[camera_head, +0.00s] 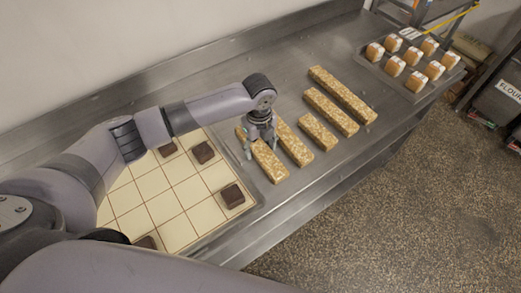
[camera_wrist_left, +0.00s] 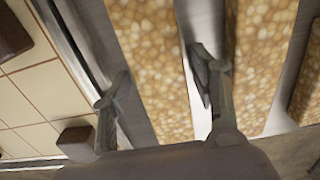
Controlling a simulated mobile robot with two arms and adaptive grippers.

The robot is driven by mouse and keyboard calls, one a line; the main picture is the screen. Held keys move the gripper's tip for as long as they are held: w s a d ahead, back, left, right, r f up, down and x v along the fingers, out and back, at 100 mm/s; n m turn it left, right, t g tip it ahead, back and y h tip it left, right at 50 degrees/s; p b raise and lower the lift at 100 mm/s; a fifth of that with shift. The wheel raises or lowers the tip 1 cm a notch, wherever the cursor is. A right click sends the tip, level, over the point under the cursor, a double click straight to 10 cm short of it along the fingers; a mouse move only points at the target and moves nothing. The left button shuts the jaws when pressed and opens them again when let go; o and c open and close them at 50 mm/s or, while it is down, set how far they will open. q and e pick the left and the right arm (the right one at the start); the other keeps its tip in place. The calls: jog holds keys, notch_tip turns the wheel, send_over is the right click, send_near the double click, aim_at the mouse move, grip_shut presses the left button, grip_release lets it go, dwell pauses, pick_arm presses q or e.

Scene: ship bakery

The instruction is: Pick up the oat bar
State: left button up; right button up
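Several long, pale-brown oat bars lie side by side on the steel counter. The nearest oat bar (camera_head: 270,165) lies next to the tiled board, and a second oat bar (camera_head: 296,148) lies just to its right. My left gripper (camera_head: 261,143) points down over the nearest bar. In the left wrist view its fingers (camera_wrist_left: 160,66) are apart, one on each side of this oat bar (camera_wrist_left: 150,50). The right finger is over the gap before the second bar (camera_wrist_left: 258,60). I cannot tell whether the fingers touch the bar. My right gripper is not in view.
The cream tiled board (camera_head: 180,195) with several dark brown squares (camera_head: 232,195) lies left of the bars. More oat bars (camera_head: 342,95) lie to the right. A tray (camera_head: 417,95) of small cakes stands at the counter's far right. The wall runs behind.

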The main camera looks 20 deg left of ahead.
pick_arm(q)
jog(key=c, duration=1.1)
